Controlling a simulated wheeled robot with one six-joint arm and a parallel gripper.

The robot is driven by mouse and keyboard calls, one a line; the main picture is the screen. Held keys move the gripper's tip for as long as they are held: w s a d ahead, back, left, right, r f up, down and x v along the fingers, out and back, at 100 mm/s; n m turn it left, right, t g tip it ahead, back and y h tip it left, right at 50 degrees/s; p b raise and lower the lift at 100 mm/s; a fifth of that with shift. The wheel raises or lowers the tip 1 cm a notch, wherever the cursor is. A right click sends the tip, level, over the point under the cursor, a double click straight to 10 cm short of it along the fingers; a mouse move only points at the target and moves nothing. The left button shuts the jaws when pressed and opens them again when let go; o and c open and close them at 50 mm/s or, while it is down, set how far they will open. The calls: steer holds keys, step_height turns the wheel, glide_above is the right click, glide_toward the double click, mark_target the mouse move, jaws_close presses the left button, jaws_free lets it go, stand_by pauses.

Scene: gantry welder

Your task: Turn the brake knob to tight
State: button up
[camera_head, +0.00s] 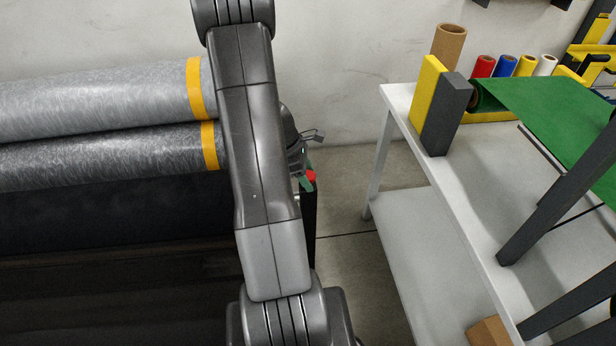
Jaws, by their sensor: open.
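My gripper (313,138) shows small just right of my own arm, which crosses the middle of the picture. Its jaws are open, and I see nothing between them. A small red round part (311,176) sits just below the gripper, on a green piece at the top of a dark upright panel. I cannot tell whether this red part is the brake knob. No other knob shows clearly, and no tight marking can be read. My arm hides part of the machine around the gripper.
Two large grey rolls with yellow bands (196,88) lie at the left. A white table (396,98) at the right carries a yellow and grey block (440,115), coloured rolls and green sheet (545,108). Clear floor (350,180) lies between the machine and the table.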

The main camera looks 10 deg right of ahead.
steer(key=shift+d+f, duration=0.1)
steer(key=shift+f, duration=0.2)
steer(key=c, duration=0.9)
